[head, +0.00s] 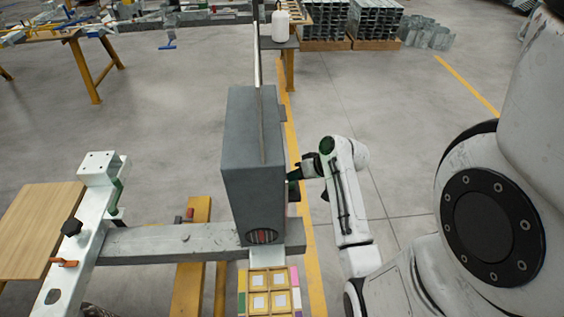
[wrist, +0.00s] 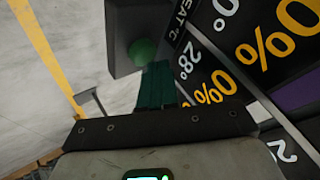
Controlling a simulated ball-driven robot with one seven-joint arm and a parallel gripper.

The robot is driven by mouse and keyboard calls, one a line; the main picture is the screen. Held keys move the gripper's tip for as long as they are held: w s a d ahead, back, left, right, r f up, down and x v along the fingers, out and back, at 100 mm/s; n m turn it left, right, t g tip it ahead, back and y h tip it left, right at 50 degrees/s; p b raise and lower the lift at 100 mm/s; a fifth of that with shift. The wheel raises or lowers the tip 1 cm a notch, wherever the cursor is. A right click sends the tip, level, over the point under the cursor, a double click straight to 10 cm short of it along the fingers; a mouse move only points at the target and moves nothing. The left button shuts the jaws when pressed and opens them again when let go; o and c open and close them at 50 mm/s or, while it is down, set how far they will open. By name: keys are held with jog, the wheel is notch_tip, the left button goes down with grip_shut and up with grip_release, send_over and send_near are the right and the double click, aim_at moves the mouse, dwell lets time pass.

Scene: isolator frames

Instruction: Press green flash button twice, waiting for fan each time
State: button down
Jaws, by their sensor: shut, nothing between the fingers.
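The green flash button (wrist: 142,51) is a round green knob on a dark box in the wrist view. My gripper (wrist: 154,72) is shut and empty, with its dark green fingers just below the button in the picture. I cannot tell whether the tips touch it. In the head view my gripper (head: 291,178) is at the right side of a tall grey cabinet (head: 252,140), where the button is hidden. A round grille (head: 263,236), seemingly the fan, with reddish bars shows low on the cabinet's front. Whether it turns cannot be told.
Beside the button, a dark panel (wrist: 216,75) carries white and yellow readings, including 28° and 0%. The cabinet stands on a grey beam (head: 150,240). A tray of small square compartments (head: 270,279) lies in front. Open floor (head: 400,150) lies to the right.

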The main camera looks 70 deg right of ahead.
aim_at(293, 184)
jog(key=shift+f, duration=0.5)
dwell(0.4)
jog(key=shift+r+p, duration=0.85)
jog(key=shift+r, duration=0.2)
notch_tip(293, 184, up, 6)
jog(key=p, duration=0.6)
dwell(0.7)
